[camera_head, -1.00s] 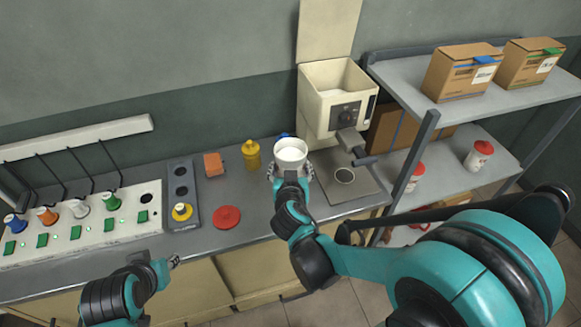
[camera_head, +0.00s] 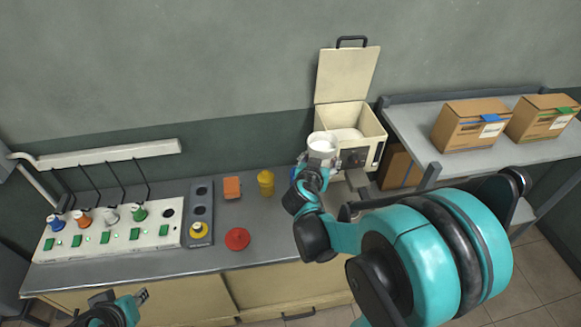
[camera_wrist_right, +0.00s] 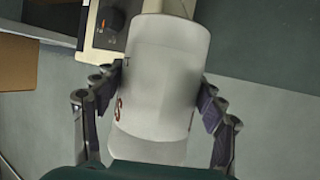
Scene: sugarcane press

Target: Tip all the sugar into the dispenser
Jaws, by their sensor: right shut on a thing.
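My right gripper (camera_head: 320,162) is shut around a white cylindrical container (camera_head: 322,142), held upright or nearly so at the front left of the dispenser. The container fills the middle of the right wrist view (camera_wrist_right: 165,75), with a finger on each side and part of a red marking. Its open top shows white contents in the head view. The cream dispenser (camera_head: 378,122) has its lid (camera_head: 347,75) raised, and white material shows inside its bin. My left gripper (camera_head: 141,295) is low at the front left, away from the objects; its finger opening is too small to tell.
A yellow bottle (camera_head: 266,183), an orange block (camera_head: 232,188) and a red lid (camera_head: 237,239) sit on the counter. A panel with several coloured knobs (camera_head: 110,236) is at left. Shelves at right hold cardboard boxes (camera_head: 470,128).

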